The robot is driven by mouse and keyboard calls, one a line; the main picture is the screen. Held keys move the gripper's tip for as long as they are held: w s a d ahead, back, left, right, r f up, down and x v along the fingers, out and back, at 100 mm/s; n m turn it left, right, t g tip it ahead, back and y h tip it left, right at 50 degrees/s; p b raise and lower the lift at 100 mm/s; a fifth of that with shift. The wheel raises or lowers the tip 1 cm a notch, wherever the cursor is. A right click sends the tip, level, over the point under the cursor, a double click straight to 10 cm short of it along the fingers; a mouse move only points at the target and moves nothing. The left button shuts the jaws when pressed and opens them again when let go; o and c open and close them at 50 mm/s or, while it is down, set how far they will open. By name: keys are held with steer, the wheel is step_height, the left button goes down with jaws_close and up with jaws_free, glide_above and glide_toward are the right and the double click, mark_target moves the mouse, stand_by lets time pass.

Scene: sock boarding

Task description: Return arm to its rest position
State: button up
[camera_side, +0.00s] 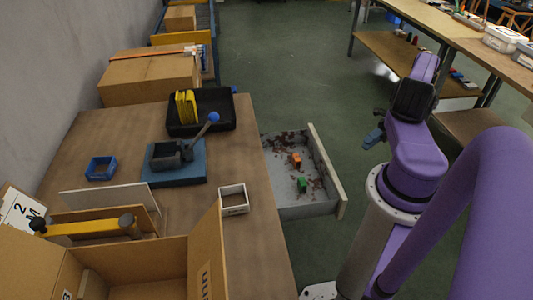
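My purple arm is folded at the right of the side view, above the floor and clear of the brown table (125,135). My gripper (374,136) is at the end of the arm, to the right of the open drawer (330,165). It is small and dark here, and its finger gap cannot be made out. I see nothing clearly held in it.
The table carries a grey device with a blue-knobbed lever (170,154), a black tray (215,120) with a yellow item, a blue bin (101,168), a white box (233,199) and an open carton (205,262). Shelving (395,55) stands behind my arm.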

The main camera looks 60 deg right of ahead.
steer(key=w+a+r+n+g+h, duration=0.3)
steer(key=w+a+r+n+g, duration=0.35)
steer(key=w+r+n, duration=0.2)
steer(key=w+a+r+n+g+h, duration=0.2)
steer(key=w+a+r+n+g, duration=0.3)
steer(key=w+a+r+n, duration=0.4)
steer(key=a+r+n+h, duration=0.3)
steer(key=a+n, duration=0.3)
steer(key=a, duration=0.1)
steer(key=a+r+n+h, duration=0.3)
steer(key=a+n, duration=0.4)
steer(key=s+a+r+n+t, duration=0.2)
steer(key=s+a+r+n, duration=0.1)
steer(key=s+a+n, duration=0.3)
steer(key=s+a+r+n+t+h, duration=0.1)
steer(key=s+a+r+n+t, duration=0.2)
steer(key=s+a+n, duration=0.3)
steer(key=s+n, duration=0.5)
steer(key=n, duration=0.4)
steer(key=shift+s+a, duration=0.15)
steer(key=shift+a, duration=0.15)
